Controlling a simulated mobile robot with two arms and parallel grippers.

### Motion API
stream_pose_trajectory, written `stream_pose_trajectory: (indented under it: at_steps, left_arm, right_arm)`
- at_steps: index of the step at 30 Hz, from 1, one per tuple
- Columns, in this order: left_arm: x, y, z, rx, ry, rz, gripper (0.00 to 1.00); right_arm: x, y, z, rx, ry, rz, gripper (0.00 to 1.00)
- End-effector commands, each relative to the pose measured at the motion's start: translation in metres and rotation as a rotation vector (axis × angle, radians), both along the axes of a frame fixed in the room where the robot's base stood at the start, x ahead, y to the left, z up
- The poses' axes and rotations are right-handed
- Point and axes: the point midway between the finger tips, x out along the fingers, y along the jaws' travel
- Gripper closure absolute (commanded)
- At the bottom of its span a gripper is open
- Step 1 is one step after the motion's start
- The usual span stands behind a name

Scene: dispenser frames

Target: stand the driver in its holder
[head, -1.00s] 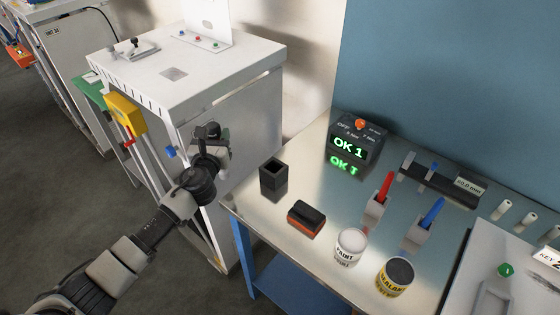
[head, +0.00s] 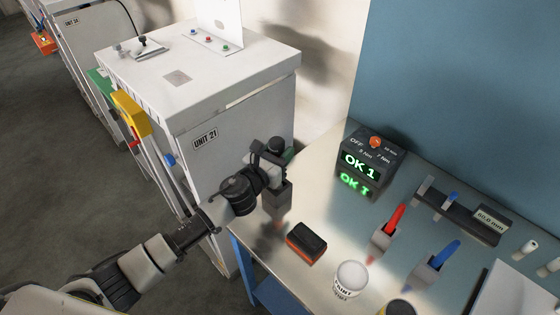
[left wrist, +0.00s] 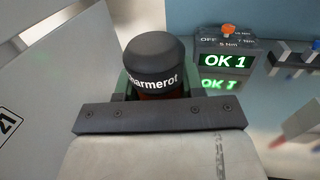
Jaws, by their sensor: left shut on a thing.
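The driver (left wrist: 155,65) has a black rounded cap with white lettering and a reddish-brown part just below it. My left gripper (head: 270,158) is shut on it; the driver's dark top (head: 280,144) shows at the gripper in the head view. The holder (head: 279,196) is a dark, square, upright box near the table's left edge. The gripper and driver are right above the holder in the head view. The driver's lower end is hidden, so I cannot tell whether it is inside the holder. My right gripper is not in view.
A controller (head: 369,160) showing "OK 1" stands behind and to the right. A black-and-orange block (head: 306,242) lies in front of the holder. A paint can (head: 349,279) and red (head: 394,219) and blue (head: 445,255) tools stand rightward. The white Unit 21 cabinet (head: 220,165) is close on the left.

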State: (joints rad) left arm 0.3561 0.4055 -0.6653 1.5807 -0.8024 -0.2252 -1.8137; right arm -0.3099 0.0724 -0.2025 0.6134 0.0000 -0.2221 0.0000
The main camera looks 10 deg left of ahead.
Motion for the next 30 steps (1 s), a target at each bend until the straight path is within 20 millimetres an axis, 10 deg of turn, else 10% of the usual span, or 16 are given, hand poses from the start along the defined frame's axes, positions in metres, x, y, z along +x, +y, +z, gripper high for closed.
stream_pose_trajectory:
  at_steps: [13,14,18,30]
  left_arm:
    - [-0.001,0.0,-0.028,0.001,0.003,0.0,0.9]
    - [-0.001,0.0,-0.03,0.002,0.006,0.001,0.57]
    - [-0.001,0.0,-0.029,0.002,0.004,0.001,0.36]
    - [-0.008,0.005,-0.029,0.003,0.002,0.002,0.36]
  right_arm:
    - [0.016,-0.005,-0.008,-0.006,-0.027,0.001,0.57]
    - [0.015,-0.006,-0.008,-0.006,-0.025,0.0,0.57]
    - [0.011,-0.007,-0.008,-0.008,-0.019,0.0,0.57]
    - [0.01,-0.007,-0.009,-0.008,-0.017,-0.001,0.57]
